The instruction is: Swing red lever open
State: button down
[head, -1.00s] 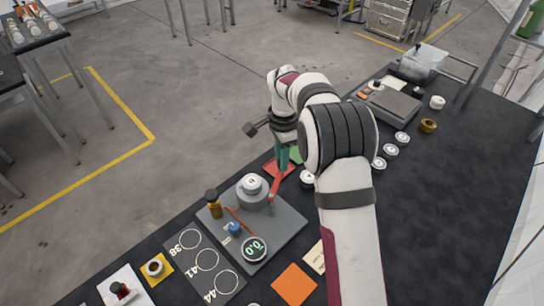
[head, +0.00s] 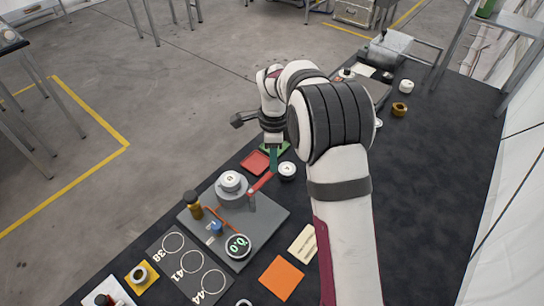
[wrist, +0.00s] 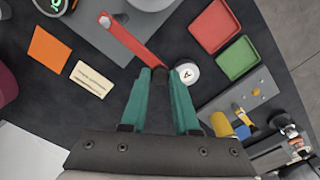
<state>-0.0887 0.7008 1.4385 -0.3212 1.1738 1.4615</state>
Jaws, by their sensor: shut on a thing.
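The red lever (head: 262,182) is pivoted at the right side of a grey base plate (head: 266,222) and points up and right, out past the plate's edge. In the wrist view the red lever (wrist: 130,40) runs from its pivot at upper left down to a dark end between my fingertips. My gripper (head: 273,168) has its green fingers closed on that end. In the wrist view my gripper (wrist: 163,76) holds it from both sides. The plate also carries a grey cylinder (head: 233,194) with a white-topped piece, a round 0.0 display (head: 238,247) and a blue knob (head: 216,228).
A red tray (wrist: 213,27), a green tray (wrist: 237,58) and a white round weight (wrist: 187,73) lie close to my gripper. An orange square (head: 281,277) and a cream label card (head: 303,243) lie right of the plate.

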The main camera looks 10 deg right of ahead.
jog(key=shift+d, duration=0.1)
jog(key=c, duration=0.7)
grip_release()
jog(key=shift+o, duration=0.2)
jog(key=shift+r, duration=0.1)
notch_tip(320, 180, up, 16)
jog(key=shift+s, duration=0.15)
jog(key=s+d+r+n, duration=0.15)
jog(key=s+n, duration=0.45)
jog(key=s, duration=0.9)
jog(key=s+f+n+y, duration=0.1)
jog(key=s+f+n, duration=0.3)
jog(key=s, duration=0.5)
jog(key=s+f+n, duration=0.3)
jog(key=s, duration=0.6)
jog(key=shift+s+a+f+n+y, duration=0.3)
jog(key=shift+a+f+n+y, duration=0.1)
jog(key=shift+a, duration=0.05)
